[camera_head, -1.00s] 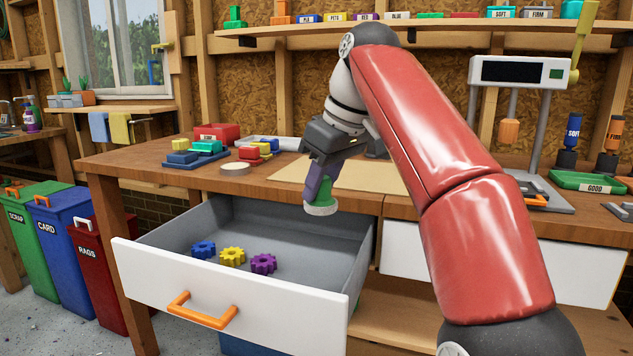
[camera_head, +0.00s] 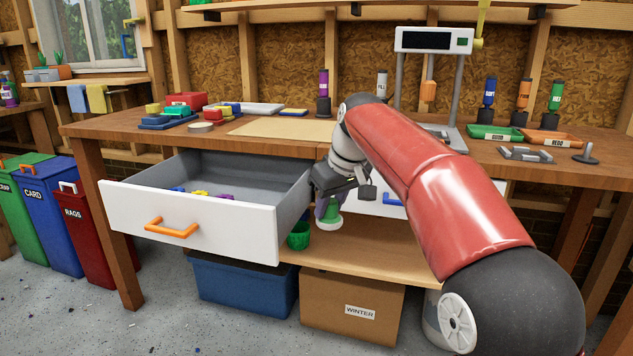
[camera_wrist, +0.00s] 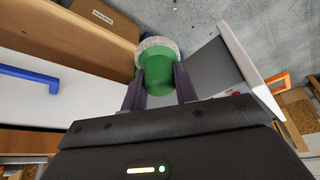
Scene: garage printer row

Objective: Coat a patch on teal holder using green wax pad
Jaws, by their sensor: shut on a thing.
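My gripper (camera_head: 327,203) is shut on the green wax pad (camera_head: 329,220), a green grip with a whitish round face. It hangs face down beside the right side of the open drawer, below the tabletop. In the wrist view, my fingers (camera_wrist: 157,88) hold the green body of the wax pad (camera_wrist: 157,70) from both sides, its speckled pale rim at the far end. A teal piece (camera_head: 176,111) lies among blocks at the tabletop's left end. I cannot tell whether it is the teal holder.
The open white drawer (camera_head: 190,212) juts out with gears inside. A green cup-like thing (camera_head: 298,236) is on the lower shelf (camera_head: 365,246). A tan mat (camera_head: 285,130) lies on the tabletop.

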